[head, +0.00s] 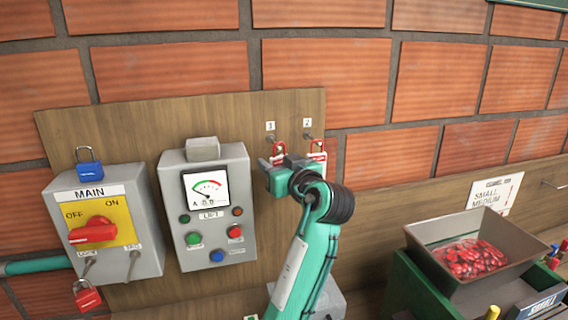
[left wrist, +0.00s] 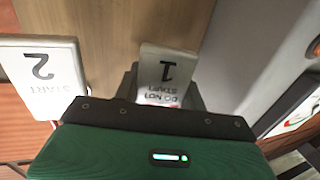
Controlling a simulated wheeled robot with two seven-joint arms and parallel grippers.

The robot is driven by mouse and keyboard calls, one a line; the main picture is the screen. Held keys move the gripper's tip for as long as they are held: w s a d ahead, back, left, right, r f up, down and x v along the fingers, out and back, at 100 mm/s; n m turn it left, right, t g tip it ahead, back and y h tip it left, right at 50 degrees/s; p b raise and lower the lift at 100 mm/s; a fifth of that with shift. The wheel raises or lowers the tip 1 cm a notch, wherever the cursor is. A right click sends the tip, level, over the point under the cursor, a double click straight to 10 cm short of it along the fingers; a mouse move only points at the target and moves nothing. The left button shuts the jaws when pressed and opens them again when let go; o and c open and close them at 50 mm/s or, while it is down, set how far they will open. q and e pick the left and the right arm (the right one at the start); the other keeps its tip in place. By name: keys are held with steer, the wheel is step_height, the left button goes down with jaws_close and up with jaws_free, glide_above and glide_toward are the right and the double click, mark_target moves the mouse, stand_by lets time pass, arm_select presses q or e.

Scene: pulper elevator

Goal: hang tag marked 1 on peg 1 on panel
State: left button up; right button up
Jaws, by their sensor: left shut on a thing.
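The tag marked 1 (left wrist: 165,72) is white with black print and sits between the dark fingers of my left gripper (head: 268,168). In the left wrist view it appears upside down, with its lower print near the fingers. In the head view its red top (head: 279,148) shows just above the gripper, close to peg 1 (head: 270,138) on the wooden panel (head: 120,116). I cannot tell whether its loop is around the peg. The left gripper (left wrist: 166,98) is shut on this tag. My right gripper is not in view.
Another tag (left wrist: 42,78), marked 2, hangs at peg 2 (head: 308,136), close beside the gripper. The MAIN switch box (head: 60,215) is farther left. A hopper of red pieces (head: 430,235) stands at right.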

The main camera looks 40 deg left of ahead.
arm_select(q)
steer(key=shift+s, duration=0.3)
steer(key=o, duration=1)
steer(key=shift+w, duration=0.2)
steer(key=shift+c, duration=0.2)
steer(key=shift+o, duration=0.5)
steer(key=b+v, duration=0.6)
steer(key=v, duration=0.8)
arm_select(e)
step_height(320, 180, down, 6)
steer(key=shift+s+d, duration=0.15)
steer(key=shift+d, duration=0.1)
